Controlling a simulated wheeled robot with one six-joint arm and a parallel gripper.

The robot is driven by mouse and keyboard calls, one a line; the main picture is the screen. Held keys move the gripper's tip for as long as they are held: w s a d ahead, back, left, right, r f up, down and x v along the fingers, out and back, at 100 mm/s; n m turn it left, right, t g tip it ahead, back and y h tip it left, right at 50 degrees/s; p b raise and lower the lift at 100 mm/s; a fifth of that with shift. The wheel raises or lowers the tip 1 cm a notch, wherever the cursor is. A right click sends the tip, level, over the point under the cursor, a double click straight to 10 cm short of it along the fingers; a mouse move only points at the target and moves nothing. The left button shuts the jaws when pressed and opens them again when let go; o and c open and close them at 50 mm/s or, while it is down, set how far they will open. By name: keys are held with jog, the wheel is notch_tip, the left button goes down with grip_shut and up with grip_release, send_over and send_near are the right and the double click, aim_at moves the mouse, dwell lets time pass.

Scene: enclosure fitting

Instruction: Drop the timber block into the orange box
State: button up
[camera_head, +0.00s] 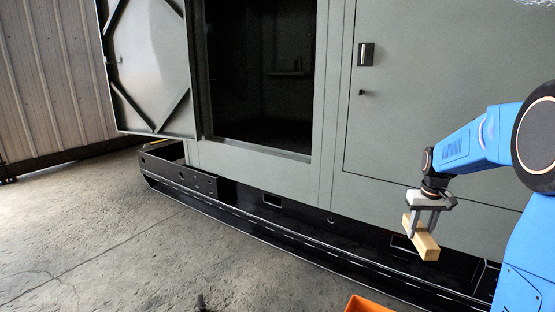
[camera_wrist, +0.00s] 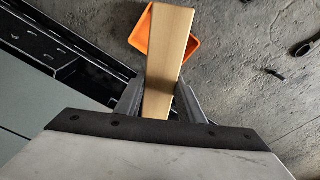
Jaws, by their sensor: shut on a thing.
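The timber block (camera_head: 424,241) is a pale wooden bar held in my gripper (camera_head: 425,222), above the floor at the right of the head view. In the wrist view the block (camera_wrist: 169,50) stands between the two fingers of my gripper (camera_wrist: 160,103), which is shut on it. The orange box (camera_head: 366,305) shows only as a corner at the bottom edge of the head view. In the wrist view the orange box (camera_wrist: 141,36) lies below and beyond the block, which hides its middle. The block is apart from the box.
A large grey-green enclosure (camera_head: 265,170) stands behind, with an open door (camera_head: 155,65) at the left and a dark opening. Its black base rail (camera_head: 290,238) runs close by my gripper. Small dark items (camera_wrist: 275,74) lie on the concrete floor. The floor at the left is clear.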

jog(key=w+d+f+m, duration=0.1)
jog(key=w+f+m, duration=0.15)
jog(key=f, duration=0.85)
jog(key=w+d+f+m, duration=0.1)
jog(key=w+f, duration=0.3)
jog(key=f, duration=0.7)
notch_tip(320, 180, down, 26)
jog(key=s+a+m, duration=0.1)
jog(key=m, duration=0.1)
jog(key=o, duration=1.3)
jog(key=shift+a+r, duration=0.1)
jog(key=r, duration=0.5)
jog(key=s+r, duration=0.1)
jog(key=r, duration=0.5)
jog(key=a+r, duration=0.1)
jog(key=r, duration=0.5)
jog(key=shift+s, duration=0.4)
